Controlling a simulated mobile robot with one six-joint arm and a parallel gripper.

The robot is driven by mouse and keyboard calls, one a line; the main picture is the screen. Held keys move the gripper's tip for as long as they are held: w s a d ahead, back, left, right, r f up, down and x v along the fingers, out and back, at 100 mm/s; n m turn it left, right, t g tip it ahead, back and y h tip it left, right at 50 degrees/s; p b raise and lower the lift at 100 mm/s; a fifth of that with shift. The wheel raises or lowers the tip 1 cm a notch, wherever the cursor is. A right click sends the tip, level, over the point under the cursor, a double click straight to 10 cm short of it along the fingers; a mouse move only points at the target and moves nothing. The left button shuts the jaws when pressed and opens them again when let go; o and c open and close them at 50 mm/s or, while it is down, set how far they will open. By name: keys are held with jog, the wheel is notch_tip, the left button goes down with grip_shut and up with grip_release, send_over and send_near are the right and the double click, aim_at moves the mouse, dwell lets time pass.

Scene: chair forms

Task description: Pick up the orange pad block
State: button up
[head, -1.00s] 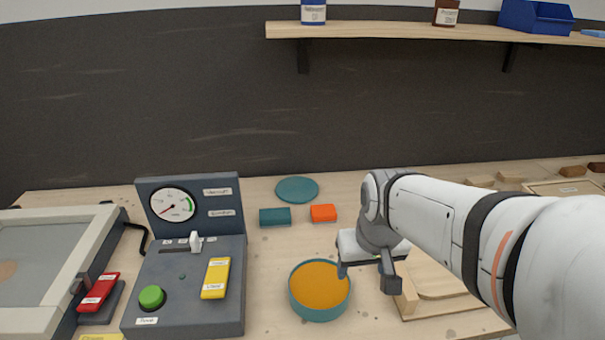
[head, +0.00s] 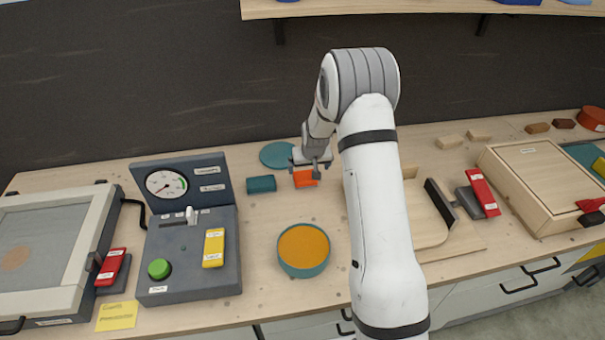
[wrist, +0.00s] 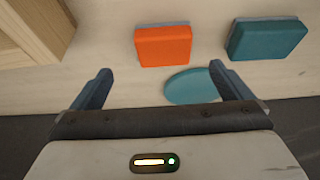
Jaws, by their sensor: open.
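The orange pad block (head: 304,178) lies on the wooden worktop, just right of a teal block (head: 262,184). My gripper (head: 312,168) is over the orange block in the head view and partly covers it. In the wrist view the orange pad block (wrist: 163,46) lies beyond the open fingertips of my gripper (wrist: 160,78), roughly centred between them. The jaws are empty. The teal block (wrist: 267,40) shows to its right, and a teal disc (wrist: 192,86) lies near it, partly hidden by my gripper.
A teal bowl with orange contents (head: 303,250) stands in front of the blocks. A grey control box (head: 190,255) with a gauge is at the left. A wooden tray (head: 428,215) is at the right. The dark wall (head: 120,80) rises behind.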

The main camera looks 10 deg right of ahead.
aim_at(305, 175)
jog(key=shift+p+x, duration=0.4)
jog(key=shift+x, duration=1.15)
jog(key=x, duration=0.1)
jog(key=p+x, duration=0.2)
jog(key=x, duration=0.1)
jog(key=shift+w+a, duration=0.3)
jog(key=shift+w+f+p, duration=0.25)
jog(key=shift+f+p, duration=0.1)
jog(key=shift+f, duration=0.25)
jog(key=c, duration=1.1)
